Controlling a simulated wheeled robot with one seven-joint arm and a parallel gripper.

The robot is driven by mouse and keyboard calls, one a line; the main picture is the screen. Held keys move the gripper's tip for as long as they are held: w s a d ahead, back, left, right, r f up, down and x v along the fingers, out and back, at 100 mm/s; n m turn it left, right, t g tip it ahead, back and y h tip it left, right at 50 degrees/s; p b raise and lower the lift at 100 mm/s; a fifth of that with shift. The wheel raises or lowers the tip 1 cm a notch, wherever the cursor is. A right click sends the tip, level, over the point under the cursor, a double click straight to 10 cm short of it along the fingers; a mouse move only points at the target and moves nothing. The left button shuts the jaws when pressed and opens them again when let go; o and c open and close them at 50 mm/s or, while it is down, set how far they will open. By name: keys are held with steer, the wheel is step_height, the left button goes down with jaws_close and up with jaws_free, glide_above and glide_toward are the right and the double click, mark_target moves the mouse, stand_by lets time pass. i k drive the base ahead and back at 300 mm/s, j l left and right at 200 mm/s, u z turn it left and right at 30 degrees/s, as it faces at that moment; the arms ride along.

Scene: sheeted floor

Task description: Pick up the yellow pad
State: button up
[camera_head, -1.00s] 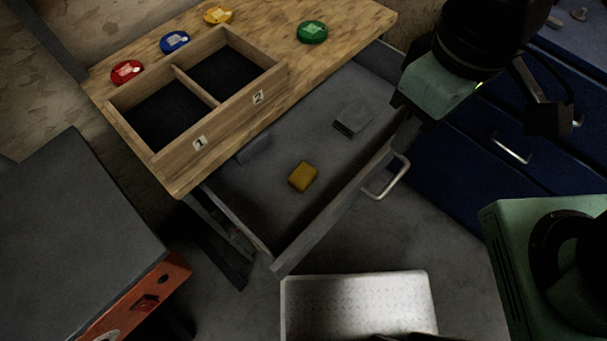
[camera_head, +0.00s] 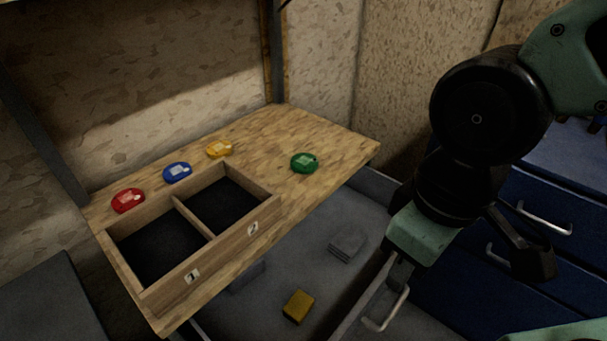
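A yellow block-shaped pad (camera_head: 298,306) lies flat in the open grey drawer (camera_head: 330,285), near the bottom of the view. A round yellow item (camera_head: 219,149) with a pale top lies on the wooden table behind the two-compartment box. My gripper (camera_head: 397,276) hangs at the right, over or beside the drawer's right front side near its handle. It is up and to the right of the yellow block and apart from it. Its fingers are dark and partly hidden, so their opening is unclear. I see nothing held.
A wooden box (camera_head: 222,243) with compartments marked 1 and 2 stands on the table (camera_head: 330,139). Red (camera_head: 128,200), blue (camera_head: 177,172) and green (camera_head: 305,163) round items lie near it. A grey block (camera_head: 347,246) lies in the drawer. Blue drawers (camera_head: 545,235) stand at the right.

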mark_target(298, 306)
steer(key=k+j, duration=0.1)
steer(key=j, duration=0.2)
steer(key=k+j, duration=0.1)
steer(key=j, duration=0.2)
steer(key=k+j, duration=0.1)
steer(key=j, duration=0.85)
steer(key=k, duration=0.05)
